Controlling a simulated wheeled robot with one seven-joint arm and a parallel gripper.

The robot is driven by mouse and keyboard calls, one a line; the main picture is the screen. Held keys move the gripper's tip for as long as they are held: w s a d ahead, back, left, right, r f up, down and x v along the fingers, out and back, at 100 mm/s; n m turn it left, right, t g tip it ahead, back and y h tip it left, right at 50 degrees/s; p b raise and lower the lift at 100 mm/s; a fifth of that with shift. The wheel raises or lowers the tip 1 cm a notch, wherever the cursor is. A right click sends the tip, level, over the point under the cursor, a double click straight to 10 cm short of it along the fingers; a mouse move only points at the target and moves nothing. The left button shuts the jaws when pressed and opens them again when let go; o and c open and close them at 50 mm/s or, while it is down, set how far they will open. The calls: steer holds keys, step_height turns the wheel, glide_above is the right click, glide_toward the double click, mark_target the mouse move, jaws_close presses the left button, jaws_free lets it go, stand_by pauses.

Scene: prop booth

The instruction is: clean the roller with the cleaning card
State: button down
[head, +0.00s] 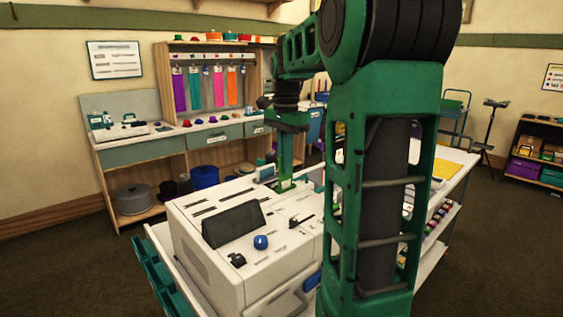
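A cream card machine (190,243) with a dark panel, slots and a blue knob (261,242) stands in the foreground. My gripper (285,184) points down at the machine's far side. Its fingers line up in this view, so I cannot tell whether they are apart or hold anything. I cannot make out the roller or the cleaning card. My arm hides much of the machine's right side.
The machine stands on a white cart (455,185) with a yellow item (447,168) at right. Green bins (155,270) hang at its left. A workbench (205,135) with a rack of coloured tags is behind. Dark floor lies open at left.

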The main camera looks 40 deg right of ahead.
steer(key=shift+f, duration=2.05)
steer(key=c, duration=1.9)
jaws_free()
step_height(320, 180, up, 11)
steer(key=shift+f, duration=0.15)
